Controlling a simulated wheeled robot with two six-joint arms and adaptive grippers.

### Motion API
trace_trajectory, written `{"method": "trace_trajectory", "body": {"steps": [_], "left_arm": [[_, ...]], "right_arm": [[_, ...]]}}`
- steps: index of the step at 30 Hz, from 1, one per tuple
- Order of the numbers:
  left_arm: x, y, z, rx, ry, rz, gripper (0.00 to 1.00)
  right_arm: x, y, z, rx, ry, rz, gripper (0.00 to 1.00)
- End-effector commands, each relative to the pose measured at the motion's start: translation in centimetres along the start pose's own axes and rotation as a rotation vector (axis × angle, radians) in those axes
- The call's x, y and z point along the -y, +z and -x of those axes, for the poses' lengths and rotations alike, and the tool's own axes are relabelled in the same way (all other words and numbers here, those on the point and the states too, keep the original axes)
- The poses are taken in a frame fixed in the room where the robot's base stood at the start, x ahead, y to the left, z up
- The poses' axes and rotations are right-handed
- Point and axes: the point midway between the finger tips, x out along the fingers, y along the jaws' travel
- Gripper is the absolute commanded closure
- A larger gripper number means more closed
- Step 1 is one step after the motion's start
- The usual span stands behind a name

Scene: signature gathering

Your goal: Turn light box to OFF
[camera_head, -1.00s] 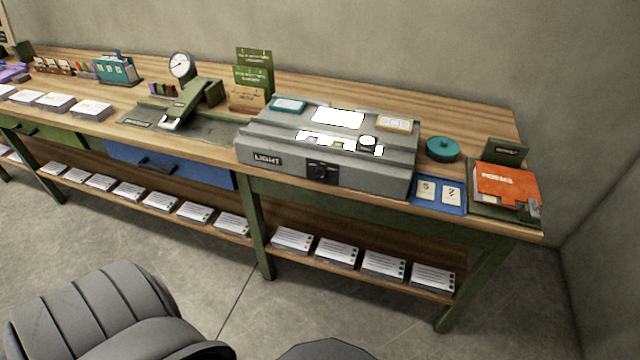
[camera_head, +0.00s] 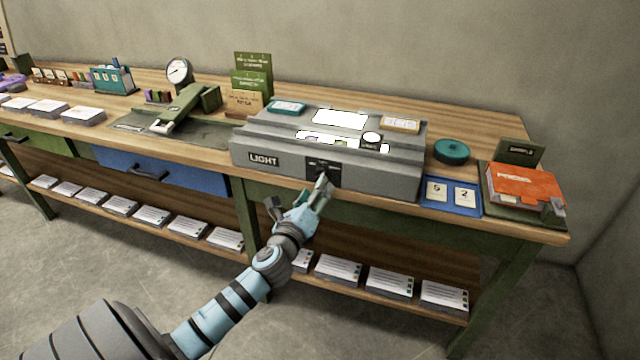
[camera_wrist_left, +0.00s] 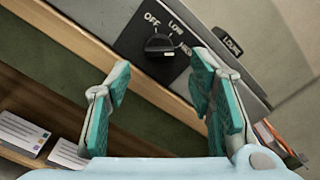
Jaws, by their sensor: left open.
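The grey light box (camera_head: 250,142) stands on the wooden bench, and its top panels glow white. Its front carries a LIGHT label and a black dial plate with a black knob (camera_head: 319,171). In the left wrist view the knob (camera_wrist_left: 159,46) shows below the printed words OFF and LOW, with a third word at right partly hidden by a finger. I cannot tell for certain which word the knob points to. My left gripper (camera_head: 297,194) is open and empty, just in front of and below the knob. Its two teal-padded fingers (camera_wrist_left: 160,68) are apart, not touching the knob.
A blue card tray (camera_head: 452,211), a teal round tin (camera_head: 452,151) and an orange folder (camera_head: 525,184) sit right of the box. A green stapler-like press (camera_head: 185,108) stands left. The lower shelf (camera_head: 262,246) holds several paper stacks.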

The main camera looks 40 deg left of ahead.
Motion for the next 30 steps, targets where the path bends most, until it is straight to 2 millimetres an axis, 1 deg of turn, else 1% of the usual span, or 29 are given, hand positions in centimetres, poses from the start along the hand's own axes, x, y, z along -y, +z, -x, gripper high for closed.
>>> {"method": "trace_trajectory", "body": {"steps": [1,3,6,10,16,17,18,25,26,30], "left_arm": [[-0.1,-0.1,-1.3,0.002,0.001,0.004,0.52],[-0.1,-0.1,-2.7,0.001,0.002,0.004,0.52],[-0.1,-0.1,-4.0,0.000,0.002,0.003,0.52],[-0.1,-0.1,-4.7,-0.002,0.001,0.002,0.52],[-0.1,-0.1,-4.7,-0.002,0.001,0.002,0.52],[-0.1,-0.1,-4.7,-0.002,0.001,0.002,0.55],[-0.1,-0.1,-4.7,-0.002,0.001,0.002,0.61],[-0.1,-0.1,-4.7,-0.002,0.001,0.003,0.98],[-0.1,-0.1,-4.7,-0.002,0.001,0.003,1.00],[-0.1,-0.1,-4.7,-0.002,0.001,0.007,1.00]], "right_arm": [[0.0,0.0,-0.3,0.000,0.000,0.000,1.00],[0.1,0.1,-0.5,0.000,0.000,0.000,1.00],[0.0,0.1,-0.7,0.000,0.000,0.001,1.00],[0.0,0.1,-0.7,0.000,0.001,0.002,1.00],[0.0,0.0,-0.7,-0.001,0.001,0.002,1.00],[0.0,0.0,-0.7,-0.001,0.001,0.002,1.00],[-0.1,0.0,-0.7,-0.001,0.002,0.003,1.00],[-0.2,0.0,-0.7,-0.001,0.004,0.003,1.00],[-0.2,0.0,-0.7,-0.001,0.004,0.003,1.00],[-0.3,0.0,-0.7,-0.001,0.004,0.004,1.00]]}}
